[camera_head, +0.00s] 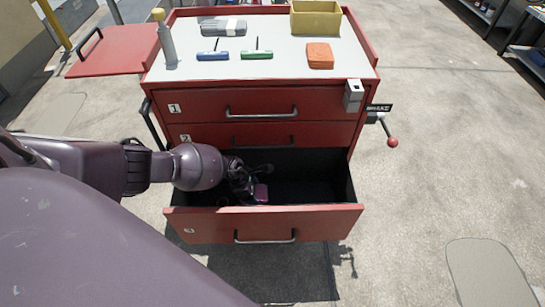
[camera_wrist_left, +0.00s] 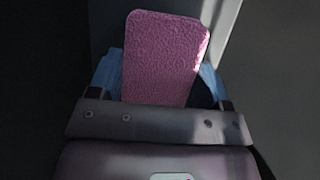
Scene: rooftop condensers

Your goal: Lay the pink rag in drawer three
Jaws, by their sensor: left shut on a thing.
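The pink rag (camera_wrist_left: 165,57) is a folded, textured pad between the blue fingers of my left gripper (camera_wrist_left: 163,88) in the left wrist view. The gripper is shut on it. I cannot tell whether the rag touches the drawer floor. My right gripper is not in view.
The red tool cabinet's drawers one (camera_head: 190,106) and two (camera_head: 200,134) are shut above.

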